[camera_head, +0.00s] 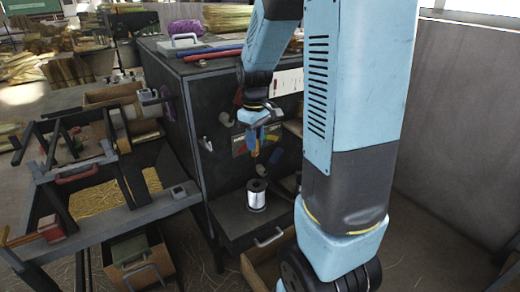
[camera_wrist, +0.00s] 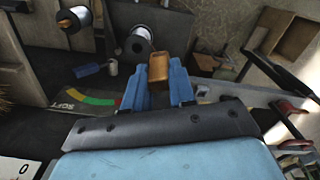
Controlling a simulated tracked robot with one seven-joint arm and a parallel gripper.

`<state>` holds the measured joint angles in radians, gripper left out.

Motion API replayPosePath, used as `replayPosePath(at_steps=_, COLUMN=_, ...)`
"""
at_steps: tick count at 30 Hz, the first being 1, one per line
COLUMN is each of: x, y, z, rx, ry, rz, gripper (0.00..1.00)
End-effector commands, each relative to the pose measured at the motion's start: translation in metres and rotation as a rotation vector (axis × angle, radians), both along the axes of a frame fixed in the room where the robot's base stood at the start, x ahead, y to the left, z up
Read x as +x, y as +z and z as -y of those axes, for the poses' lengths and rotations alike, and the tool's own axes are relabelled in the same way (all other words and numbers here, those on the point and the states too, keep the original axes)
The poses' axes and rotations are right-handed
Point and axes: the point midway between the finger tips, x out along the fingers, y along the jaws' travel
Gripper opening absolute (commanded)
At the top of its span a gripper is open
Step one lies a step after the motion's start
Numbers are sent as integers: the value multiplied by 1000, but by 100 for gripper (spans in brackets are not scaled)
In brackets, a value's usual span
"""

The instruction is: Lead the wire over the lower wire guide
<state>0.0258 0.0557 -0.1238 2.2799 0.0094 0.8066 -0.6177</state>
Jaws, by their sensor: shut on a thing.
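My gripper (camera_head: 256,148) is in front of the dark cabinet, above a black-ended spool of silvery wire (camera_head: 257,199) on a low shelf. In the wrist view its blue fingers (camera_wrist: 158,76) are shut on a small orange-brown block (camera_wrist: 159,66). The block also shows below the gripper in the head view (camera_head: 255,154). I cannot make out a loose wire strand or tell which part is the lower wire guide.
A wooden-and-metal workbench (camera_head: 105,210) with straw is at the left. An open wooden box (camera_head: 262,272) sits below the shelf. A grey wall (camera_head: 455,130) bounds the right.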

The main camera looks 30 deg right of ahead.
Motion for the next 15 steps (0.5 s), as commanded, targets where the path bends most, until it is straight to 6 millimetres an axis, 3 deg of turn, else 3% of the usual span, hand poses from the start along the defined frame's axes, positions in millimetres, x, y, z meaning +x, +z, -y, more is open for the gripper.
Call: replayPosePath(at_steps=15, x=31, y=48, z=-16, rx=0, ry=2, rz=2, gripper=8)
